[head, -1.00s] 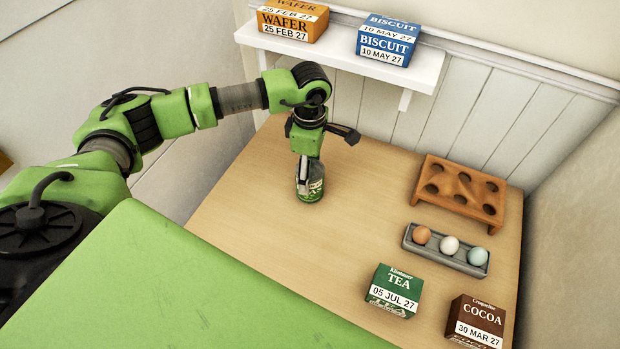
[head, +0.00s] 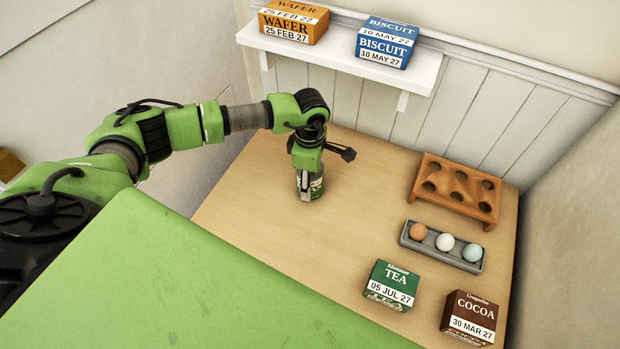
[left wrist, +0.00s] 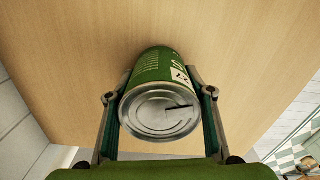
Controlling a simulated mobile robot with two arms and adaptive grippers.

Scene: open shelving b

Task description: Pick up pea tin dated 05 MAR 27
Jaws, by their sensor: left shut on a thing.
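The green pea tin (head: 317,188) is at the left-middle of the wooden table in the head view, partly hidden by my left gripper (head: 308,184). It also shows in the left wrist view (left wrist: 160,108), with its silver lid facing the camera. The two fingers of my left gripper (left wrist: 160,96) are shut on the tin, one on each side. Part of a white date label ending in "27" shows on its side; the full date is not readable. I cannot tell whether the tin touches the table. My right gripper is not in view.
A tea box (head: 391,284) and a cocoa box (head: 470,317) stand at the front right. A grey egg tray (head: 428,247) and an orange holed rack (head: 480,211) lie behind them. A wall shelf (head: 342,57) holds wafer and biscuit boxes. The table's middle is clear.

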